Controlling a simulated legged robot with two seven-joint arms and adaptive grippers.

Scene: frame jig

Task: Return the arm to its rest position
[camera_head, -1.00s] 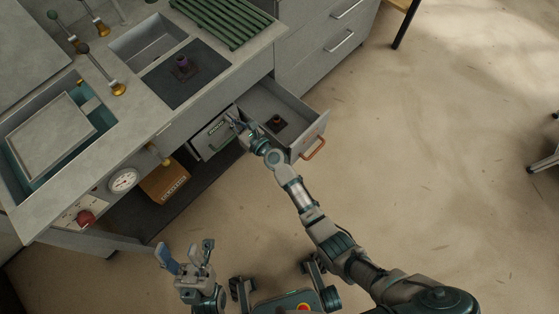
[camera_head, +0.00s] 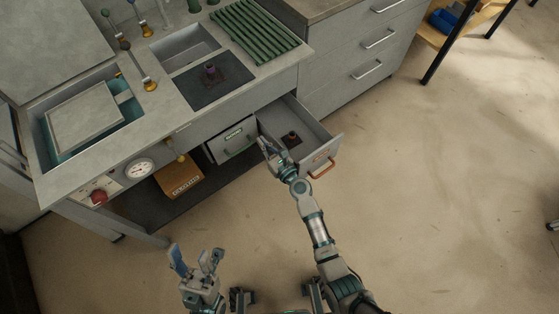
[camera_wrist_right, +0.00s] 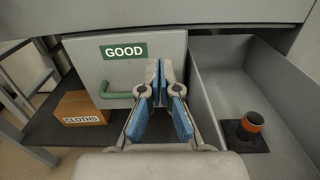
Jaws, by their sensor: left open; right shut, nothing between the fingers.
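My right gripper (camera_head: 268,146) is shut and empty. In the head view it is near the left edge of an open drawer (camera_head: 332,146), and my right arm reaches up to it from the bottom. In the right wrist view its blue-padded fingers (camera_wrist_right: 160,72) are in front of the closed drawer (camera_wrist_right: 88,58) labelled GOOD, right of its green handle (camera_wrist_right: 112,93). I cannot tell whether they touch anything. My left gripper (camera_head: 196,262) is open and empty, low in the head view, above the floor and clear of the bench.
The open drawer has an orange handle (camera_head: 322,170) and holds a dark round part (camera_wrist_right: 252,122) with an orange rim. A CLOTHS box (camera_head: 180,178) sits on the lower shelf. A similar part (camera_head: 211,70) stands on the bench's dark mat (camera_head: 232,88). Floor on the right is clear.

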